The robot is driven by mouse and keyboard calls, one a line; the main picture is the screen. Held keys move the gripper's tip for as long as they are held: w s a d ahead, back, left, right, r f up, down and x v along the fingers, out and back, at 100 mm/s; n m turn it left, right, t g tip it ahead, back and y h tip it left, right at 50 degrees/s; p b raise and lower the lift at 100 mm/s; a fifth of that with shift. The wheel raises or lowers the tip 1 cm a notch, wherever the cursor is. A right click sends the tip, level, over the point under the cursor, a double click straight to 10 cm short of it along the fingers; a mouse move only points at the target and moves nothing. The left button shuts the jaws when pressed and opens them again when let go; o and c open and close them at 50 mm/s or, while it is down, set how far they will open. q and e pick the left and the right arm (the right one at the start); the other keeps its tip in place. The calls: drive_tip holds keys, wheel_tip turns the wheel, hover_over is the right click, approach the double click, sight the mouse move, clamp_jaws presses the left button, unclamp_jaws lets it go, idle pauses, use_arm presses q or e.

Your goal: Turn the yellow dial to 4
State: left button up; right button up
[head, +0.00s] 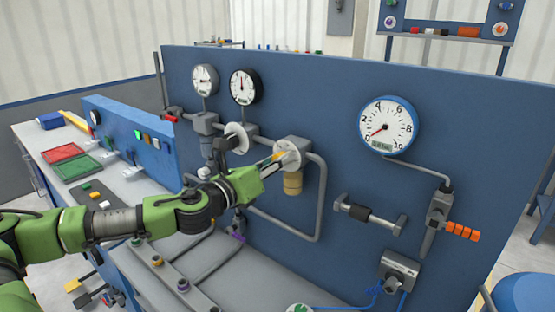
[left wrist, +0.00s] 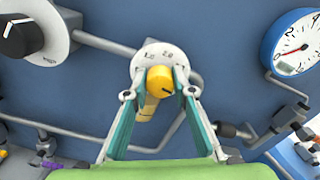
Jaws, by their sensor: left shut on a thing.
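The yellow dial (left wrist: 160,78) is a round knob with a dark pointer line, set on a white scale plate (left wrist: 157,53) on the blue panel. My left gripper (left wrist: 160,82) has its two teal-padded fingers on either side of the knob, shut on it. The pointer line points toward the lower right in the left wrist view; the scale figures are too small to read surely. In the head view my left gripper (head: 274,162) reaches the white plate (head: 290,150) and mostly hides the knob. My right gripper is not in view.
A blue-rimmed gauge (head: 388,127) reads near 0. Two smaller gauges (head: 205,79) (head: 243,87) sit upper left. A white plate with a black knob (left wrist: 22,28) is left of the dial. Grey pipes surround it, and a yellow-brown cylinder (head: 293,184) hangs below. An orange-handled valve (head: 461,231) is at right.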

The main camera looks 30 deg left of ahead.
use_arm(q)
drive_tip(key=shift+f, duration=0.2)
drive_tip(key=o, duration=1.1)
drive_tip(key=shift+r, duration=0.1)
drive_tip(key=shift+s, duration=0.1)
drive_tip(key=s, duration=1.1)
drive_tip(key=shift+s+a, duration=0.4)
drive_tip(key=shift+a, duration=0.05)
